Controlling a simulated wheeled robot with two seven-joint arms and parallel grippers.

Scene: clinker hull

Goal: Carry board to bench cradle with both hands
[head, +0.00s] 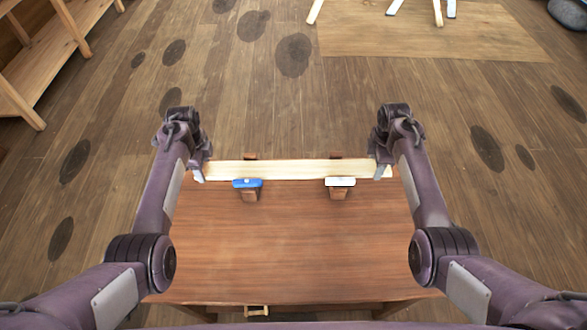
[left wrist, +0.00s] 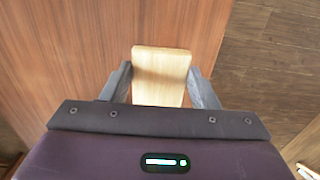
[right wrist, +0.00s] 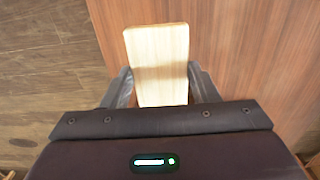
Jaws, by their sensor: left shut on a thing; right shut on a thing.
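The pale wooden board (head: 291,169) runs left to right along the far edge of the bench (head: 290,250). It lies between brown cradle posts: two near ones, one with a blue top (head: 247,183) and one with a white top (head: 340,182), and two far ones just showing behind it. Whether the board rests on the cradle or hangs just above it I cannot tell. My left gripper (head: 202,172) is shut on its left end, and the left wrist view shows the board (left wrist: 160,75) between the fingers. My right gripper (head: 384,171) is shut on its right end (right wrist: 157,65).
The bench top in front of the posts is bare. A wooden shelf (head: 55,45) stands at the far left. A light mat (head: 430,35) with legs of some furniture lies at the far right. Open plank floor surrounds the bench.

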